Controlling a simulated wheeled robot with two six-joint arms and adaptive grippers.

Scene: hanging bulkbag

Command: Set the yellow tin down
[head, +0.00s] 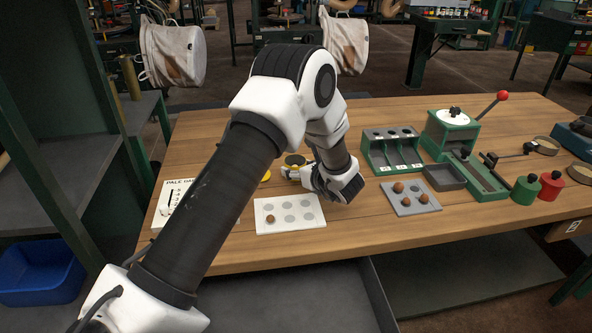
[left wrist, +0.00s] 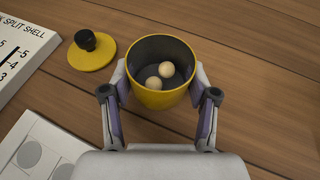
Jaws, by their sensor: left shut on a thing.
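The yellow tin (left wrist: 163,98) is open at the top and holds two pale round balls (left wrist: 161,77). My left gripper (left wrist: 160,84) is shut on it, one finger on each side. In the head view the tin (head: 294,160) shows partly behind the gripper. It looks upright and close to the wooden table; I cannot tell whether its base touches. The yellow lid with a black knob (left wrist: 91,50) lies on the table left of the tin, apart from it. My right gripper is not in view.
A white tray with round recesses (head: 289,214) holds one brown ball near the tin. A printed card (head: 173,201) lies to the left. A grey tray (head: 410,196) with several brown balls, a green rack (head: 390,150) and a green press (head: 450,128) stand to the right.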

